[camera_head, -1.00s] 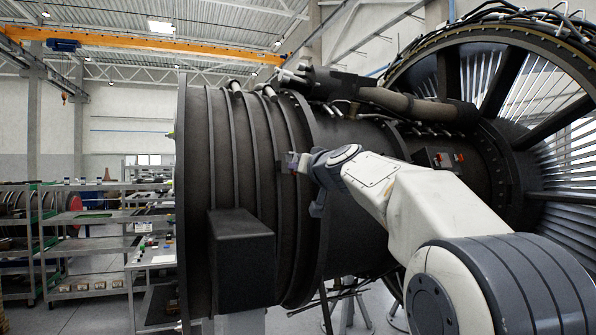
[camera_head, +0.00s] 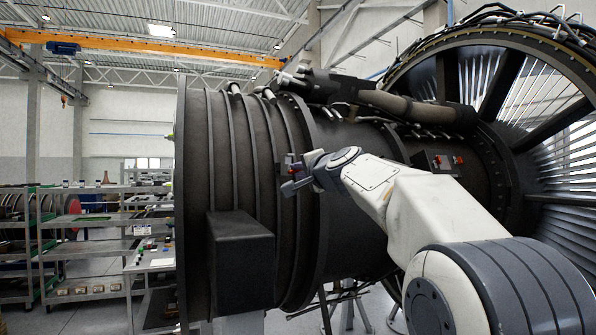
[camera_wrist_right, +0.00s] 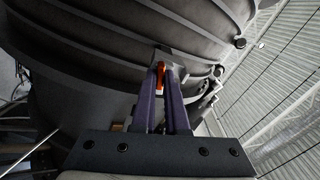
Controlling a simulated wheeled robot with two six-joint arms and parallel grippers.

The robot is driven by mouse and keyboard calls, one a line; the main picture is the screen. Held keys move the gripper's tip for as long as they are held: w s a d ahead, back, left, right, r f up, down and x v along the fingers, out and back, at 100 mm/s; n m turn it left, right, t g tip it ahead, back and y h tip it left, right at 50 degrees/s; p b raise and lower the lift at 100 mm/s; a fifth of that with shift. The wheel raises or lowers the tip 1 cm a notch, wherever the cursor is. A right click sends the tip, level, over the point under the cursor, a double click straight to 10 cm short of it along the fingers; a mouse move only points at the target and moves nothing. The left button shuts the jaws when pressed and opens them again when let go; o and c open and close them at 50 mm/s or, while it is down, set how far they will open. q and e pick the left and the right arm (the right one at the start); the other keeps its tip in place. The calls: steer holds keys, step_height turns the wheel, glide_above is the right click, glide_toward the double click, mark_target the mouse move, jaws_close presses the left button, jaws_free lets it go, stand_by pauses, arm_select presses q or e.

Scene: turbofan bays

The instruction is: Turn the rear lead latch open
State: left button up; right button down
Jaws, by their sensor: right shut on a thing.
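A small orange-red latch (camera_wrist_right: 160,76) sits on a grey bracket on the dark engine casing. My right gripper (camera_head: 287,178) is at the casing, reaching in from the right. In the right wrist view, its two purple-grey fingers (camera_wrist_right: 164,80) are close together around the orange latch handle, shut on it. The fingers hide part of the latch, so its exact angle is hard to read. My left gripper is not in view.
A dark box (camera_head: 240,262) stands out from the casing at the lower left. Another dark panel with red-orange parts (camera_head: 438,161) is to the right, behind my right arm. Pipes (camera_head: 400,103) run along the top. Shelving (camera_head: 90,245) stands at the far left.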

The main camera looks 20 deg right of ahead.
steer(key=shift+f+m, duration=0.1)
steer(key=shift+m, duration=1.7)
steer(key=c, duration=0.9)
jaws_free()
steer(key=shift+c, duration=0.2)
steer(key=s+b, duration=0.4)
steer(key=s, duration=0.6)
steer(key=shift+s+d, duration=0.2)
steer(key=shift+s, duration=0.05)
